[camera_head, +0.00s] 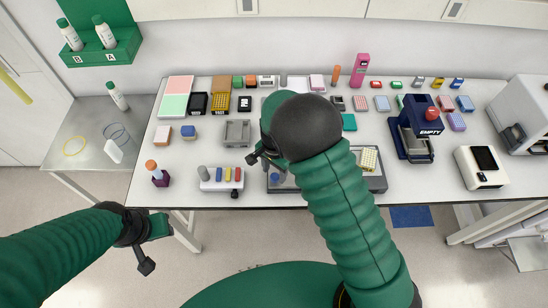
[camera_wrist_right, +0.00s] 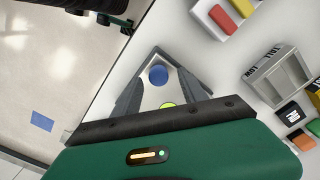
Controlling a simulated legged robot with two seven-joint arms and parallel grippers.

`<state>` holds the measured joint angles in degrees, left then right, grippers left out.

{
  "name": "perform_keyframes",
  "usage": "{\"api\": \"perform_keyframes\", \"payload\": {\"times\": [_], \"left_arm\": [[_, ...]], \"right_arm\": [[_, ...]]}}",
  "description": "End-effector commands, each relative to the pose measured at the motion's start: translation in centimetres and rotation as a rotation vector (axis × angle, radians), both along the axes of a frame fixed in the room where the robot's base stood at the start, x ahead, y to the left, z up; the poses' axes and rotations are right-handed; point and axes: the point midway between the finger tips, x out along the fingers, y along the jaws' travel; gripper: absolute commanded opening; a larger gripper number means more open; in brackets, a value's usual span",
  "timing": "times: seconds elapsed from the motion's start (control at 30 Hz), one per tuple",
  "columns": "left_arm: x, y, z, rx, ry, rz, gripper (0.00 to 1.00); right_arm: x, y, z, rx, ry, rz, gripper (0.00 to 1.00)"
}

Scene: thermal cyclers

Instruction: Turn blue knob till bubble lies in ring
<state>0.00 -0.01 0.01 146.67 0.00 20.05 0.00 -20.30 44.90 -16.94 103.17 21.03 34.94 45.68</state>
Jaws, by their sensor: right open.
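The blue knob (camera_wrist_right: 157,75) shows in the right wrist view as a round blue disc on a pale surface, framed by the grey fingers of my right gripper (camera_wrist_right: 162,62). A yellow-green bubble level (camera_wrist_right: 168,105) is partly cut off by the gripper's dark edge; its bubble and ring are too small to judge. In the head view the blue knob (camera_head: 275,177) is at the table's front edge, just below my right gripper (camera_head: 262,160), which is open and empty. My arm hides part of the device around the knob. My left gripper (camera_head: 150,250) hangs off the table, its jaws unclear.
A white block with coloured bars (camera_head: 222,179) stands left of the knob, with a grey tray (camera_head: 237,132) behind it. A grey slab with a yellow plate (camera_head: 376,183) lies right of my arm.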

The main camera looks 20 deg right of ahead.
Motion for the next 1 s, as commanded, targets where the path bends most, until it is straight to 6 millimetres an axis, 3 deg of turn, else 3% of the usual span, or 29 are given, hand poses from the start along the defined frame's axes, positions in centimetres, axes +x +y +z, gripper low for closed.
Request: {"api": "perform_keyframes", "payload": {"times": [0.3, 0.5, 1.0], "left_arm": [[0.0, 0.0, -1.5, 0.000, 0.000, 0.000, 0.36], [0.0, 0.0, -1.9, 0.000, 0.000, 0.000, 0.36], [0.0, 0.0, -1.9, 0.000, 0.000, 0.000, 0.36]], "right_arm": [[0.2, 0.1, 9.2, 0.001, -0.005, 0.001, 0.50], [0.2, 0.1, 12.9, 0.000, 0.000, 0.001, 0.50], [0.2, 0.1, 13.7, 0.000, 0.002, 0.000, 0.50]]}}
